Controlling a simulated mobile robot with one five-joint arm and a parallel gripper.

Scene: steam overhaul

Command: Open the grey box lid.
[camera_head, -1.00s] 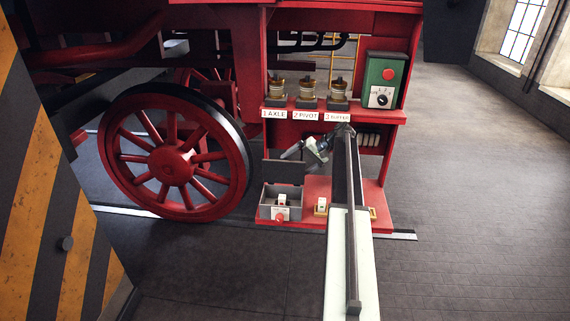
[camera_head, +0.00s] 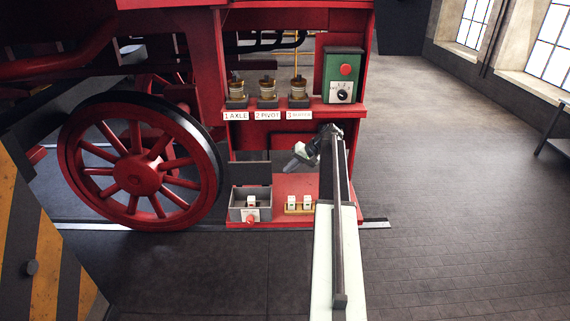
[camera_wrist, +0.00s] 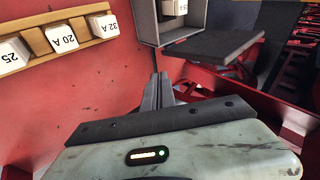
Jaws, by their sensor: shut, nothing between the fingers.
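The grey box (camera_head: 237,214) stands on the red lower shelf at the front left of the red cabinet. Its dark grey lid (camera_head: 252,173) stands up at the back, so the box is open. A white block (camera_head: 251,201) shows inside. In the wrist view the lid (camera_wrist: 213,45) juts out from the box (camera_wrist: 146,24) at the top. My gripper (camera_head: 291,164) is above the shelf, to the right of the lid and apart from it. In the wrist view its fingers (camera_wrist: 158,90) are together with nothing between them.
A wooden rack (camera_wrist: 72,37) with white blocks, marked 25, 20 A and 32 A, lies beside the box. Labelled brass fittings (camera_head: 267,88) and a green switch box (camera_head: 343,75) are on the upper shelf. A red wheel (camera_head: 140,172) stands left.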

